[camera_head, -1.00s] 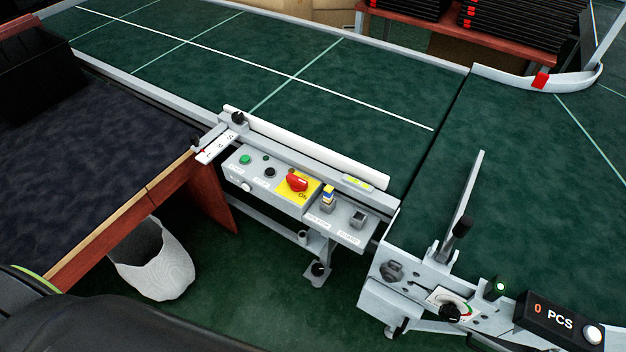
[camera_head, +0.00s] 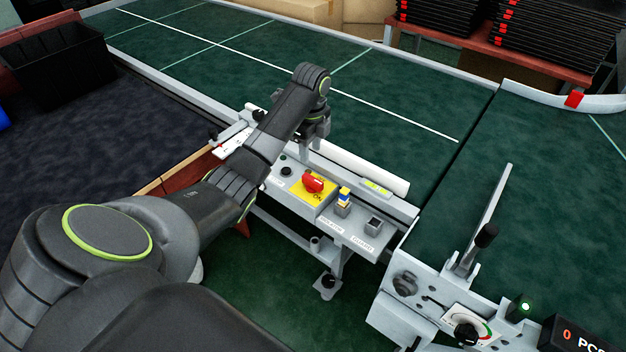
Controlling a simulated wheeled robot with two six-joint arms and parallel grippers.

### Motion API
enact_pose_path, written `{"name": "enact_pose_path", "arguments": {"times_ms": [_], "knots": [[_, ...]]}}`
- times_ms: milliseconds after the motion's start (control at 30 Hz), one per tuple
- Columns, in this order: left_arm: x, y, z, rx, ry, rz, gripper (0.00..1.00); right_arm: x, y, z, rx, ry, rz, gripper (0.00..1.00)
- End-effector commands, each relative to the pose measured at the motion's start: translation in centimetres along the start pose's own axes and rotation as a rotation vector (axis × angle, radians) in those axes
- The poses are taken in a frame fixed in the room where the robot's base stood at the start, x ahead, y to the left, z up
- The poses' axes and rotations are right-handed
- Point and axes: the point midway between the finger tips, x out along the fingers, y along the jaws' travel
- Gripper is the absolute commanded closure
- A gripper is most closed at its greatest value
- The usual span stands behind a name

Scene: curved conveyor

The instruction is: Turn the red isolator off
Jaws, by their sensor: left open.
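The red isolator (camera_head: 313,182) is a rotary knob on a yellow plate (camera_head: 302,195), on the grey control panel (camera_head: 330,222) at the conveyor's near side. The word ON shows beside the knob on the plate. My left arm reaches in from the lower left across the panel's left part. My left gripper (camera_head: 308,152) is open, points down and is just behind the isolator in the picture, apart from it. Its fingers are small and partly hidden by the wrist. My right gripper is not in view.
A blue-and-yellow switch (camera_head: 344,196) and a square socket-like part (camera_head: 374,226) sit right of the isolator. A white roller (camera_head: 370,172) runs behind the panel. An upright lever (camera_head: 486,236) and a dial (camera_head: 467,330) stand farther right. The green belt (camera_head: 400,95) is clear.

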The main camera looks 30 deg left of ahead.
Motion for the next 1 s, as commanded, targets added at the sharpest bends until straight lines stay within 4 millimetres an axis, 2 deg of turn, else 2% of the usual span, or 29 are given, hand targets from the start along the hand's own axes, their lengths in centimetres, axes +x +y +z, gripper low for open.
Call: {"name": "enact_pose_path", "arguments": {"times_ms": [33, 100, 200, 300, 867, 1000], "knots": [[-1.4, -0.9, 0.3, 0.033, 0.007, 0.006, 0.58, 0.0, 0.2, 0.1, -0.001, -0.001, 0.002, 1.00], [-2.6, -1.6, 0.5, 0.075, 0.018, 0.011, 0.58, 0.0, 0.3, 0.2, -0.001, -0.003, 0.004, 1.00], [-3.6, -2.1, 0.7, 0.108, 0.027, 0.018, 0.58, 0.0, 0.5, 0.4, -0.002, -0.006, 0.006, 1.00], [-3.4, -2.2, 0.8, 0.121, 0.031, 0.021, 0.58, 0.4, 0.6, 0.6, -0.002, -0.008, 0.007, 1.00], [2.8, -2.1, 0.5, 0.120, 0.030, 0.019, 0.58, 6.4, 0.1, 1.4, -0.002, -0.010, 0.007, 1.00], [5.8, -2.0, 0.4, 0.119, 0.032, 0.021, 0.58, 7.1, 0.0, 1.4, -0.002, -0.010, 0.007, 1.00]]}}
